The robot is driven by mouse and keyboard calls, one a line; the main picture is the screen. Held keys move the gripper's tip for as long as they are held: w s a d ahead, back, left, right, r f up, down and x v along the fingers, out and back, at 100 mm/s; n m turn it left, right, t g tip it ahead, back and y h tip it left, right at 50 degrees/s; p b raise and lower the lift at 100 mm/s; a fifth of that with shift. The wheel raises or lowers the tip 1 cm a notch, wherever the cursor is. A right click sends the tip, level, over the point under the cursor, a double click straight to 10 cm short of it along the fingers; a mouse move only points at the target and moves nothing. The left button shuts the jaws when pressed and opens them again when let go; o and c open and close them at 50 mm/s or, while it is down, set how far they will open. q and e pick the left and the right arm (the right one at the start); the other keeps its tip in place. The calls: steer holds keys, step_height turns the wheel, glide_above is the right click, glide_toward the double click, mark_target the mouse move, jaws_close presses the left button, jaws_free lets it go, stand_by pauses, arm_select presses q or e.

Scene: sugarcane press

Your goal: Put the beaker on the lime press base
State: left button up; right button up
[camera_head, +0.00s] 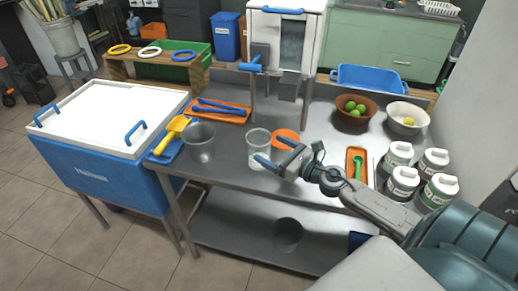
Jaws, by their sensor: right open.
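A clear beaker (258,146) stands upright near the front edge of the metal table. My right gripper (275,152) is open, with its blue-tipped fingers pointing left at the beaker's right side. One fingertip overlaps the beaker's lower part in the picture; I cannot tell whether they touch. An orange round piece (285,134) lies just behind the gripper and is partly hidden by it; I cannot tell whether it is the lime press base. My left gripper is not in view.
A grey metal cup (200,143) stands left of the beaker. An orange tray (221,116) with blue tongs lies behind it. The white press machine (287,30) stands at the back. Bowls and several white-lidded jars (403,182) occupy the right side.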

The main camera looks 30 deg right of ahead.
mark_target(251, 139)
steer(key=shift+w+a, duration=0.1)
steer(key=shift+w+r+p, duration=0.15)
steer(key=shift+r+p, duration=0.05)
steer(key=shift+p, duration=0.25)
steer(key=shift+w+a+r+p, duration=0.2)
steer(key=shift+w+a+p, duration=0.3)
steer(key=shift+p, duration=0.55)
steer(key=p+x, duration=0.1)
steer(key=x, duration=0.2)
steer(key=shift+f+p, duration=0.15)
steer(key=shift+p, duration=0.2)
steer(key=shift+w+f, duration=0.2)
steer(key=shift+w, duration=0.1)
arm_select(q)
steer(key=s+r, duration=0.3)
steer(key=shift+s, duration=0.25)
arm_select(e)
steer(key=c, duration=1.1)
